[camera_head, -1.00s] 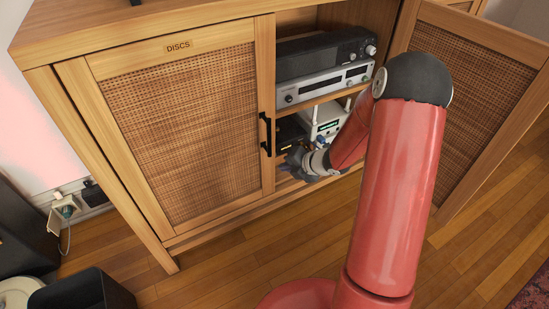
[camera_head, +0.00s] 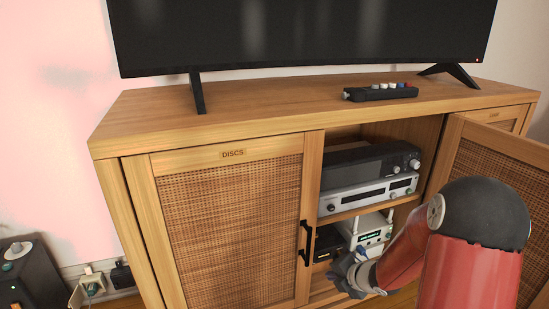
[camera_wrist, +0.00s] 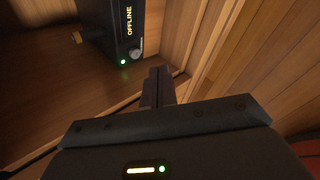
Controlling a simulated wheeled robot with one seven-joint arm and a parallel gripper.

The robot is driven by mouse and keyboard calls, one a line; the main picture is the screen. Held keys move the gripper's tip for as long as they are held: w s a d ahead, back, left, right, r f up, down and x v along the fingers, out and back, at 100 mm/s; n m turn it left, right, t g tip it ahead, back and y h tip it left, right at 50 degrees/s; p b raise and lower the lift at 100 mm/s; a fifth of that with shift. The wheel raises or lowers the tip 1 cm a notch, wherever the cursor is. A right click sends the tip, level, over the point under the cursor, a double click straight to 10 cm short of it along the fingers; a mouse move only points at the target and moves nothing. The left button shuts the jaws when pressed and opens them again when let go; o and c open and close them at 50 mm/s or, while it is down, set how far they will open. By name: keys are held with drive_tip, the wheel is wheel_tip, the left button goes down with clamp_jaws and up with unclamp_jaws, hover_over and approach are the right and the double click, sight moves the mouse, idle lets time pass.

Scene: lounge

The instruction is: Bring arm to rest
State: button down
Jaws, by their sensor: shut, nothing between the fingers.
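My red arm reaches from the lower right of the head view toward the open right bay of the wooden cabinet (camera_head: 210,122).
The open right door (camera_head: 495,165) stands beside my arm. Stacked audio units (camera_head: 370,192) and a small white device (camera_head: 372,234) fill the bay. The DISCS door (camera_head: 235,230) is shut. A television (camera_head: 300,35) and black controller (camera_head: 380,92) are on top.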

drive_tip(key=s+d+r+m+h, duration=0.2)
drive_tip(key=s+r+m+h, duration=0.2)
drive_tip(key=r+m, duration=0.4)
drive_tip(key=s+d+r+m+h, duration=0.2)
drive_tip(key=s+r+m+h, duration=0.15)
drive_tip(key=r+m, duration=0.4)
drive_tip(key=s+a+r+m+g+y, duration=0.1)
drive_tip(key=s+a+r+m, duration=0.1)
drive_tip(key=s+m, duration=0.3)
drive_tip(key=s+a+r+m+y, duration=0.1)
drive_tip(key=s+a+r+m, duration=0.15)
drive_tip(key=s, duration=0.55)
drive_tip(key=s+a+r+m+g+y, duration=0.1)
drive_tip(key=s+a+r+m, duration=0.15)
drive_tip(key=s, duration=0.35)
wheel_tip(320, 180, up, 12)
drive_tip(key=m+p, duration=0.1)
drive_tip(key=p, duration=1.1)
drive_tip(key=shift+s, duration=0.2)
drive_tip(key=shift+a, duration=0.1)
